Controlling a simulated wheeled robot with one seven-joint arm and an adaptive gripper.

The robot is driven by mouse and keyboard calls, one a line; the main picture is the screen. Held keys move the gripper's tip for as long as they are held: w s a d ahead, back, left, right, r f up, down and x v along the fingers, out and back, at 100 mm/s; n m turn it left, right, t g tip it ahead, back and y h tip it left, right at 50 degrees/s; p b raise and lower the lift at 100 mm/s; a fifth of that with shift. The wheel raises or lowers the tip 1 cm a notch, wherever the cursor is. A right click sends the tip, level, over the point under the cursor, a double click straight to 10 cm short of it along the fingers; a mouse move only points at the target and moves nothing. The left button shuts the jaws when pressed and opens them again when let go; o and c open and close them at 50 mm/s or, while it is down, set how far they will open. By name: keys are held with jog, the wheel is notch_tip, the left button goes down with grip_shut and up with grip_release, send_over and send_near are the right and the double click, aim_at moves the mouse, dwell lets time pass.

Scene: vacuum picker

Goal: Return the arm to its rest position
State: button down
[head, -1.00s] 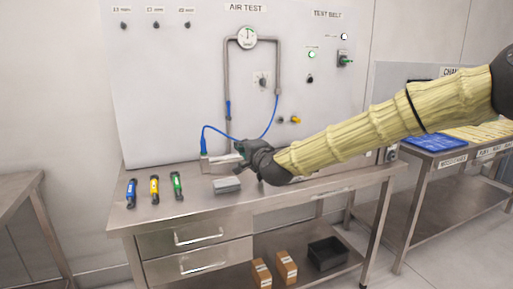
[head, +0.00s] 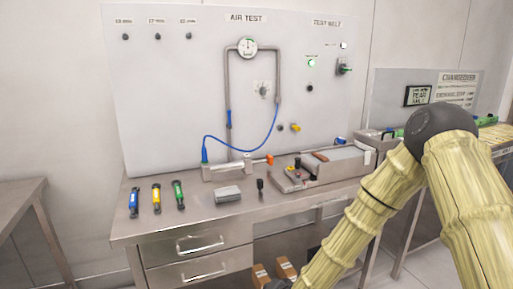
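My arm, in a yellow ribbed sleeve (head: 345,235), fills the lower right of the head view. Its dark elbow joint (head: 440,120) is raised at the right, and the forearm slants down and left to the bottom edge. Only a dark bit of the wrist end (head: 277,285) shows there, in front of the workbench. My gripper's fingers are below the picture, so whether they hold anything is hidden.
The steel workbench (head: 290,203) carries blue (head: 134,202), yellow (head: 156,197) and green (head: 178,194) tools, a grey block (head: 228,194) and a belt unit (head: 325,167). Two cardboard boxes (head: 286,268) sit on the lower shelf, partly behind my arm. A second bench stands at right.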

jog(key=s+d+f+n+g+h+p, duration=0.1)
jog(key=s+d+f+n+g, duration=0.1)
jog(key=s+d+f, duration=0.6)
jog(key=s+d+f+n+g+h+p, duration=0.15)
jog(key=s+f, duration=0.25)
jog(key=s, duration=0.8)
jog(key=s+d+f+n+g+h+p, duration=0.1)
jog(key=s+d, duration=0.4)
jog(key=s, duration=0.5)
jog(key=s+d+f+n+g+h, duration=0.1)
jog(key=s+d+g, duration=0.2)
jog(key=s, duration=0.7)
jog(key=shift+s+d+n+g+p, duration=0.25)
jog(key=shift+d+n+g+p, duration=0.15)
jog(key=shift+d, duration=0.6)
